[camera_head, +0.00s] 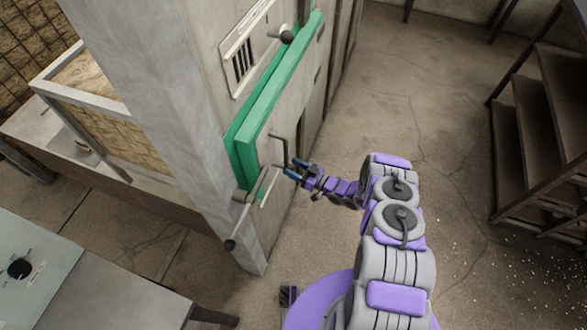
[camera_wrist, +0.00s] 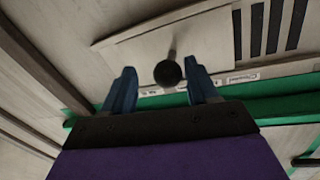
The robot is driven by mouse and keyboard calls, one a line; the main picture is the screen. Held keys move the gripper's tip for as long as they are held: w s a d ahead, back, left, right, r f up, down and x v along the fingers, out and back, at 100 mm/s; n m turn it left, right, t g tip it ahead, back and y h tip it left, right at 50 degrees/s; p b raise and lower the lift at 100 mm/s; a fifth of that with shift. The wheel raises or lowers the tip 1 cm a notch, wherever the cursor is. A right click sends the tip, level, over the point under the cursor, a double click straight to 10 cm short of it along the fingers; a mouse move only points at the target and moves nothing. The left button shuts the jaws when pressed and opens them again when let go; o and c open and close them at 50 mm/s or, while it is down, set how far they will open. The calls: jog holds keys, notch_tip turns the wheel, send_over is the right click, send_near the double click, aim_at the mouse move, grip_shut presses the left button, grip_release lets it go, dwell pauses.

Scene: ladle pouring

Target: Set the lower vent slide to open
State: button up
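In the wrist view a round dark knob (camera_wrist: 168,73) on a short stem stands out from a pale slide plate (camera_wrist: 200,45). Dark vent slots (camera_wrist: 272,28) show to the plate's right. My gripper (camera_wrist: 162,84) is open, its two blue fingers on either side of the knob, with gaps visible on both sides. Whether the knob lies between the fingers in depth I cannot tell. In the head view my gripper (camera_head: 294,170) is beside the panel's lower part, near the green bars. The lower vent is mostly hidden there.
Green bars (camera_head: 275,95) cross the panel face. An upper vent (camera_head: 243,60) has its own dark knob (camera_head: 287,37). A lever with a ball end (camera_head: 229,244) sticks out at lower left. Wooden shelves (camera_head: 540,130) stand right. The floor between is clear.

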jog(key=shift+s, duration=0.1)
jog(key=p+v, duration=0.2)
jog(key=v, duration=1.5)
jog(key=shift+d, duration=0.25)
